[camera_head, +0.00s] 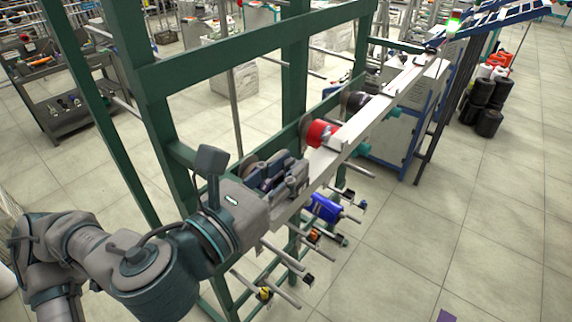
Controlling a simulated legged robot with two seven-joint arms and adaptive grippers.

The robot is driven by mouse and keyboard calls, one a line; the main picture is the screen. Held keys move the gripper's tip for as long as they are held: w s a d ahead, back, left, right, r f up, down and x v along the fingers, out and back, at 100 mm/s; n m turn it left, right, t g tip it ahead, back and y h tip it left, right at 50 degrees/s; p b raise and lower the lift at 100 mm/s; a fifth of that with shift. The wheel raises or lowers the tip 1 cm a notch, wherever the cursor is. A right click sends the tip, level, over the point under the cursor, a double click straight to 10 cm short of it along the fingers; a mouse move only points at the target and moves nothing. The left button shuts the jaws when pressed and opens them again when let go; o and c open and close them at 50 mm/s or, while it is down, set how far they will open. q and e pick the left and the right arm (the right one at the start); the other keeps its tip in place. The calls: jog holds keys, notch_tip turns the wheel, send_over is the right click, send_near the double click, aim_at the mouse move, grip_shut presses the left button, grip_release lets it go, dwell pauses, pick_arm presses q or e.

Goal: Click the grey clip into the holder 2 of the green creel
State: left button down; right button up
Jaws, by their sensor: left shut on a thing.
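The green creel (225,75) is a tall frame running from lower left to upper right. My left gripper (298,172) reaches in from the left and lies over the creel's light rail (345,142). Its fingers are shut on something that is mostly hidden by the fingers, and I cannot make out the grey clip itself. I cannot tell which holder is number 2. My right gripper is not in view.
A red bobbin (321,132) and a dark bobbin (355,101) sit along the rail beyond my gripper. A blue bobbin (325,208) hangs below, among several bare rods. A dark cart (62,100) stands at left.

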pick_arm(q)
jog(key=shift+a+r, duration=0.1)
jog(key=shift+a, duration=0.05)
jog(key=c, duration=0.9)
grip_release()
jog(key=shift+a, duration=0.35)
